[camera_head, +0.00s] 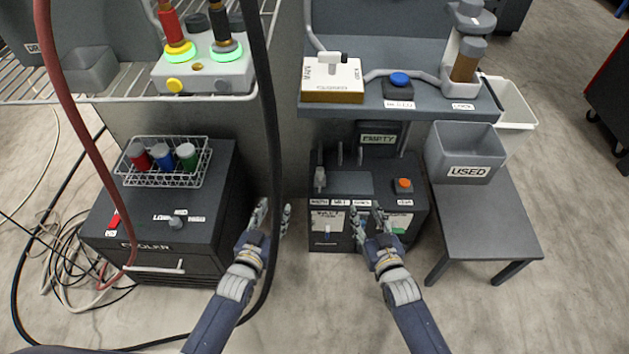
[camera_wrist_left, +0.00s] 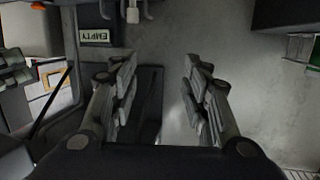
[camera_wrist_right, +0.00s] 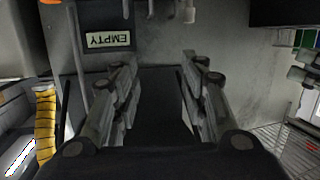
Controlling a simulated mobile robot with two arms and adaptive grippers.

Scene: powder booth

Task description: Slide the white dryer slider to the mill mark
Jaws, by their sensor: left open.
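A white-topped box (camera_head: 318,86) with a mill label stands on the raised grey shelf. A small white slider with a dark end (camera_head: 331,57) sits at its back edge; I cannot read all of its markings. My right gripper (camera_head: 369,211) is open and empty, low in front of the dark labelled machine, well below and apart from the box. My left gripper (camera_head: 274,207) is open and empty, between the cooler and that machine. Both wrist views show spread fingers with nothing between them: left (camera_wrist_left: 160,85), right (camera_wrist_right: 160,85). The slider is not recognisable there.
The grey shelf (camera_head: 432,112) overhangs the dark machine (camera_head: 340,183). A USED bin (camera_head: 465,145) stands on the grey side table (camera_head: 485,215) at right. The cooler (camera_head: 150,215) holds a wire rack of vials. A red hose (camera_head: 83,140) and a black hose (camera_head: 266,90) hang at left.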

